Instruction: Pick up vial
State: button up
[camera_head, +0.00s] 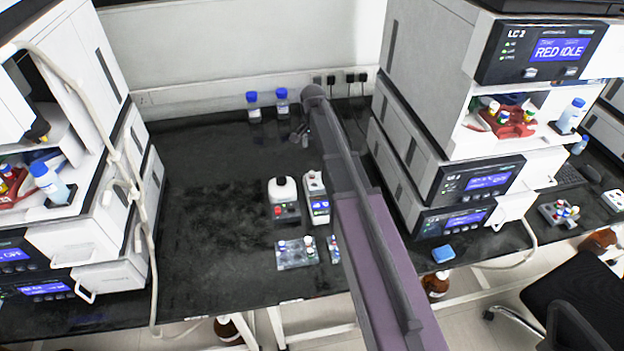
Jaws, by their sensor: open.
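Small vials stand in a clear rack on the black bench, one with a pale cap (308,241) at its right side and another at its left (282,246). The rack (295,262) is in the middle front of the bench. A second small holder with a vial (332,241) is partly hidden behind my arm. Which vial the task means cannot be told. My gripper (299,134) is small in view at the far end of my arm, open, above the back of the bench. It is well behind the racks and apart from them.
Two small bench devices (284,192) (317,198) stand just behind the racks. Two blue-capped bottles (253,107) (282,103) stand at the back. Tall instrument stacks (470,120) (100,190) flank the bench. The bench's left middle (205,220) is clear.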

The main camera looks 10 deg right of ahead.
jog(key=b, duration=0.7)
send_over(312, 172)
jog(key=shift+d+f, duration=0.1)
jog(key=shift+f, duration=3.55)
jog(key=shift+f, duration=0.15)
jog(key=shift+f+b, duration=2.45)
jog(key=c, duration=0.9)
